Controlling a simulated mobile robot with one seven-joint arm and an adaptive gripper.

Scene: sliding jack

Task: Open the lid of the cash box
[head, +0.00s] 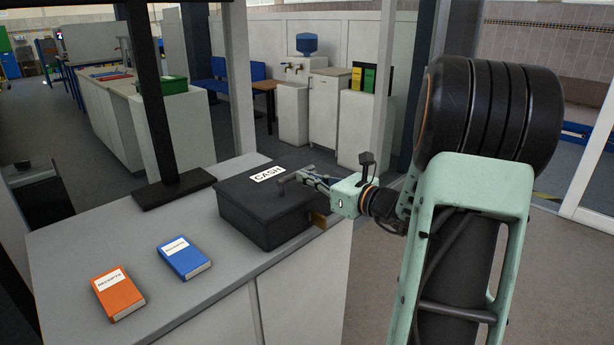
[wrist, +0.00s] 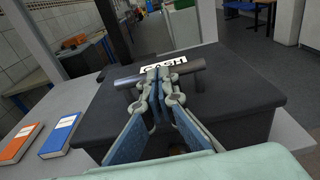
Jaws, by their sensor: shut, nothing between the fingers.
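The cash box (head: 262,218) is a dark box with a white "CASH" label, standing on a grey counter. Its lid (head: 240,187) looks closed and shows broadly in the wrist view (wrist: 235,95). A grey bar handle (head: 286,183) stands on the lid; in the wrist view the handle (wrist: 127,82) runs crosswise behind my fingertips. My gripper (head: 306,179) reaches in from the right over the lid. In the wrist view my gripper (wrist: 160,75) has its fingers together at the handle's middle, with nothing between them. I cannot tell whether they touch the handle.
An orange book (head: 118,294) and a blue book (head: 184,257) lie on the grey counter (head: 80,245) left of the box. A black stand (head: 172,190) rises behind them. A brass-coloured piece (head: 319,219) sits at the box's right side. The counter between books and box is clear.

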